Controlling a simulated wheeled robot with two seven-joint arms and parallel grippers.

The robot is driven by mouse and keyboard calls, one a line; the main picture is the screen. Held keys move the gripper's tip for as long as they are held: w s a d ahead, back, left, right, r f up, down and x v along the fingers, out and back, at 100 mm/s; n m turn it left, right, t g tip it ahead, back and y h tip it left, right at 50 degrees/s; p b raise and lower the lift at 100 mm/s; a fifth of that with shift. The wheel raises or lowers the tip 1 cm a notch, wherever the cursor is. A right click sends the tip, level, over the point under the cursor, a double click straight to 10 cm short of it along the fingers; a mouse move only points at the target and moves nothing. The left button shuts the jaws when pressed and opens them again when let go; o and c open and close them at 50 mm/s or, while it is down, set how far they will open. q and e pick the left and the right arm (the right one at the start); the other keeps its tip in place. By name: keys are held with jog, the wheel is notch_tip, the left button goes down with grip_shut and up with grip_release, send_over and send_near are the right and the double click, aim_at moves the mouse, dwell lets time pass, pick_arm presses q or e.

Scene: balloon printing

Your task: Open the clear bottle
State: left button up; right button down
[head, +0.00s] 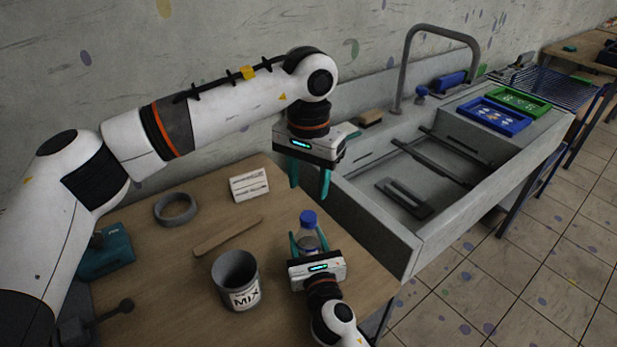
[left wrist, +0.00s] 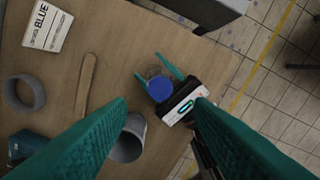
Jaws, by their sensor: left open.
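The clear bottle (head: 308,240) stands upright near the right part of the wooden table with its blue cap (head: 308,218) on. In the left wrist view the blue cap (left wrist: 160,88) shows from above. My right gripper (head: 308,241) is shut on the bottle, with one teal finger on each side of its body. My left gripper (head: 310,186) is open and empty, pointing down above and slightly behind the cap. In the left wrist view its two fingers stand wide apart, with the cap showing beyond them in the gap.
A grey MIX cup (head: 238,281), a wooden stick (head: 228,236), a grey ring (head: 175,209) and a white box (head: 249,184) lie left of the bottle. A sink (head: 425,215) with a tall faucet (head: 402,75) adjoins the table at the right.

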aim_at(309, 216)
pick_arm(q)
jog(key=shift+f+m, duration=0.3)
jog(key=shift+f, duration=0.3)
notch_tip(309, 216, down, 7)
jog(key=shift+r, duration=0.1)
